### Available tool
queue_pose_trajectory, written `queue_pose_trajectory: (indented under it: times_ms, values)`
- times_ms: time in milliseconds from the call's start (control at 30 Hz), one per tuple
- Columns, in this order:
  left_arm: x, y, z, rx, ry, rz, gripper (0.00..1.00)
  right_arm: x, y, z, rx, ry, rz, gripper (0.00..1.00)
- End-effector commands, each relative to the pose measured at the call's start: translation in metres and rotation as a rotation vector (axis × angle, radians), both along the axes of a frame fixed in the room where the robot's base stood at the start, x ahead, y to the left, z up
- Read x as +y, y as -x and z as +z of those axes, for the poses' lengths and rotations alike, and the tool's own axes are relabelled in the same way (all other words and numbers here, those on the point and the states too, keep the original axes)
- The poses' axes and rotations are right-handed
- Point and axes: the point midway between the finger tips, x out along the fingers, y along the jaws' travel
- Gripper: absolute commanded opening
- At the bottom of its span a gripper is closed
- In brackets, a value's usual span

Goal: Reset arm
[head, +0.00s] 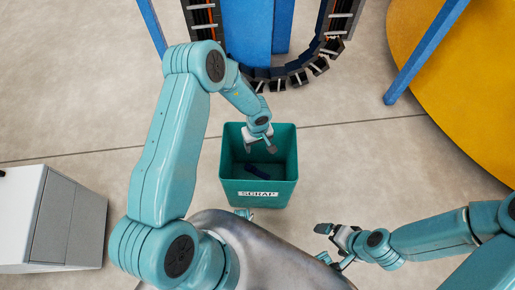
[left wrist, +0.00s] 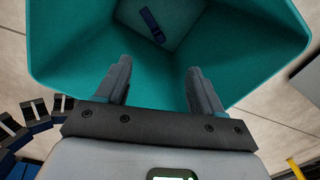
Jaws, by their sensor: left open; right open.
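My left gripper (head: 260,146) is open and empty over the mouth of the teal scrap bin (head: 258,191). In the left wrist view my left gripper's fingers (left wrist: 158,88) stand apart, with the bin's wall (left wrist: 75,65) around and below them. A dark blue strip-like piece (left wrist: 152,26) lies on the bin's floor, apart from the fingers; it also shows in the head view (head: 257,172). My right gripper (head: 333,241) is open and empty at the lower right of the head view, in front of and to the right of the bin.
A grey-white cabinet (head: 52,220) stands at the left. Blue posts (head: 425,50), a blue column (head: 248,28) and a dark cable chain (head: 300,75) are at the back. A yellow round surface (head: 470,95) is at the right. The floor around the bin is clear.

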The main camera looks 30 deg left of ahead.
Motion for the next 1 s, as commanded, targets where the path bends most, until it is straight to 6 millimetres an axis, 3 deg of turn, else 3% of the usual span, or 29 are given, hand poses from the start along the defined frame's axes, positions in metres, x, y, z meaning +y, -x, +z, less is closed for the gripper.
queue_pose_trajectory:
  times_ms: [33,133,500,800,1000]
  values:
    - [0.000,-0.001,0.012,-0.001,0.000,0.000,0.67,0.000,0.000,0.006,0.000,0.000,0.000,1.00]
    - [0.000,0.000,0.022,-0.001,0.000,0.000,0.67,0.000,0.000,0.009,0.000,0.000,0.000,1.00]
    - [-0.002,0.000,0.030,-0.003,0.000,-0.007,0.67,0.000,0.000,0.010,0.000,0.000,0.000,1.00]
    - [-0.008,0.063,0.026,0.014,-0.077,-0.468,0.67,0.000,0.000,0.010,0.000,0.000,0.000,1.00]
    - [-0.029,0.098,0.028,-0.054,-0.051,-0.702,0.67,0.000,0.000,0.010,0.000,0.000,0.000,1.00]
